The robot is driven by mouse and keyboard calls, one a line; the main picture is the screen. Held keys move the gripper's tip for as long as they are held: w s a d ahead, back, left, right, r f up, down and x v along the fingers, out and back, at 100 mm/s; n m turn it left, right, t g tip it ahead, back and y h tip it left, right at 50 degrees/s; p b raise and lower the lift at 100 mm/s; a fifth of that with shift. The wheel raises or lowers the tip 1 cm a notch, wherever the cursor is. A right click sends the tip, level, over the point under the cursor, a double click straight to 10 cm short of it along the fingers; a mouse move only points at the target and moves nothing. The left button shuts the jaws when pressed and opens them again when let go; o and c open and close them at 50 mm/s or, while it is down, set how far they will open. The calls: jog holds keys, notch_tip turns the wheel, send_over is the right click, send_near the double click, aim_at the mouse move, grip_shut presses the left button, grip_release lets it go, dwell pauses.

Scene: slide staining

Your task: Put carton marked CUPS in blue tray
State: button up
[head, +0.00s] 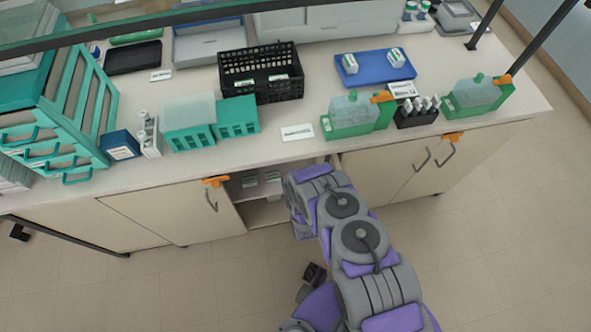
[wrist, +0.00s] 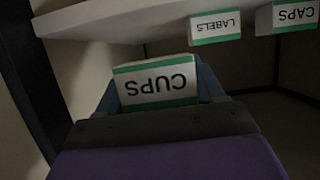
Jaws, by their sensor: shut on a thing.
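The carton marked CUPS (wrist: 155,88) is white with green bands, and its lettering is upside down in the wrist view. My gripper (wrist: 160,76) is shut on it, with a bluish-grey finger on each side. In the head view my gripper and this carton are hidden, as my arm reaches down to the open cabinet below the counter. The blue tray (head: 375,73) lies on the counter at the back right, with two small white-and-green cartons (head: 350,62) on it.
In the wrist view, cartons marked LABELS (wrist: 215,28) and CAPS (wrist: 295,16) stand at a pale shelf (wrist: 120,17) near the held carton. On the counter, a black crate (head: 262,84), green containers (head: 352,115) and a black bottle rack (head: 416,116) stand around the tray.

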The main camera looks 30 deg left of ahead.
jog(key=w, duration=0.2)
jog(key=w+a+b, duration=0.1)
jog(key=w, duration=0.1)
jog(key=w+a, duration=0.1)
jog(key=w, duration=0.1)
jog(key=shift+w+a+f, duration=0.1)
jog(key=shift+a+f, duration=0.05)
jog(key=shift+f, duration=0.2)
jog(key=shift+w+a+f+b, duration=0.1)
jog(key=shift+w+a+b, duration=0.35)
jog(key=shift+w, duration=0.25)
jog(key=shift+w+f+b, duration=0.2)
jog(key=shift+f+b, duration=0.15)
jog(key=shift+f, duration=0.45)
jog(key=shift+w+f+b, duration=0.15)
jog(key=shift+f+b, duration=0.15)
jog(key=shift+f, duration=0.45)
jog(key=o, duration=1.1)
jog(key=shift+s+f+b, duration=0.1)
jog(key=shift+f+b, duration=0.15)
jog(key=shift+b, duration=0.05)
jog(key=p+v, duration=0.6)
jog(key=v, duration=1.1)
jog(key=shift+d, duration=0.3)
